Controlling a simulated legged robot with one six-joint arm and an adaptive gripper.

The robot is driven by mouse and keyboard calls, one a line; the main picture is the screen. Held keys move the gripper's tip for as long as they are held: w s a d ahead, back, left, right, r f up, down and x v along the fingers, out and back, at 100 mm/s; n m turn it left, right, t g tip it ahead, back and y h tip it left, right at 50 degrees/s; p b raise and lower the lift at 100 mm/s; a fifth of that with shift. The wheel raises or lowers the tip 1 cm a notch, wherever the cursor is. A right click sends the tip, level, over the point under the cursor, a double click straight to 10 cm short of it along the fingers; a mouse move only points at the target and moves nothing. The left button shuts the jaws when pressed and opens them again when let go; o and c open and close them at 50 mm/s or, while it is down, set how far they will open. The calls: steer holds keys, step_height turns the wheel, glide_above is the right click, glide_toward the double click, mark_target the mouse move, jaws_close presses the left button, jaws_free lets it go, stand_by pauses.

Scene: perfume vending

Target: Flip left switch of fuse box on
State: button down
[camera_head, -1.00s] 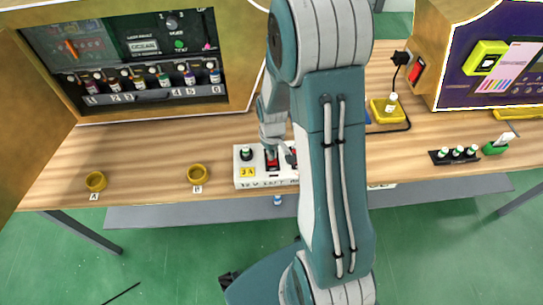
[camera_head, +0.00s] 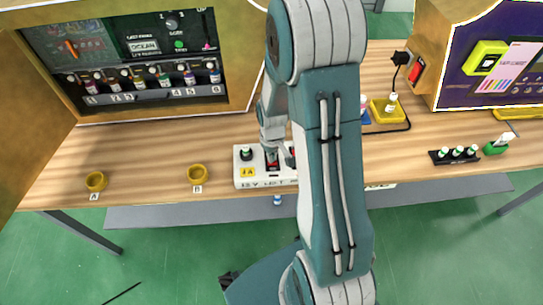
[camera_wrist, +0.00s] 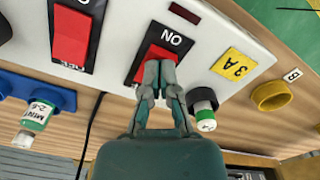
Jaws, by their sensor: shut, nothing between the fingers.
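The white fuse box (camera_head: 244,182) stands at the front edge of the wooden table, partly hidden behind my arm in the head view. In the wrist view the fuse box (camera_wrist: 211,48) shows two red rocker switches. The left switch (camera_wrist: 143,68), beside the yellow 3A label (camera_wrist: 234,65) and marked ON, is partly covered by my gripper (camera_wrist: 160,66). My gripper is shut and empty, with its fingertips at this switch. I cannot tell whether they touch it. The other switch (camera_wrist: 71,35) is clear of my gripper. The left switch's position is unclear.
Yellow rings A (camera_head: 96,181) and B (camera_head: 197,174) are left of the box. A small bottle in a blue holder (camera_wrist: 60,96) stands nearby. A black rack (camera_head: 440,156) is at the right.

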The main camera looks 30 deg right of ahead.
steer(key=shift+f, duration=0.25)
steer(key=shift+r, duration=3.55)
steer(key=shift+a+r, duration=0.15)
steer(key=shift+r, duration=0.25)
steer(key=s+a+r+t, duration=0.2)
steer(key=s+a+r, duration=0.2)
steer(key=s+r, duration=0.3)
steer(key=s+a+r+m+t, duration=0.1)
steer(key=s+a+r+t, duration=0.2)
steer(key=s+r, duration=0.5)
step_height(320, 180, up, 8)
steer(key=shift+a+f+m+t, duration=0.2)
steer(key=shift+a+m+t, duration=0.1)
steer(key=shift+a, duration=0.6)
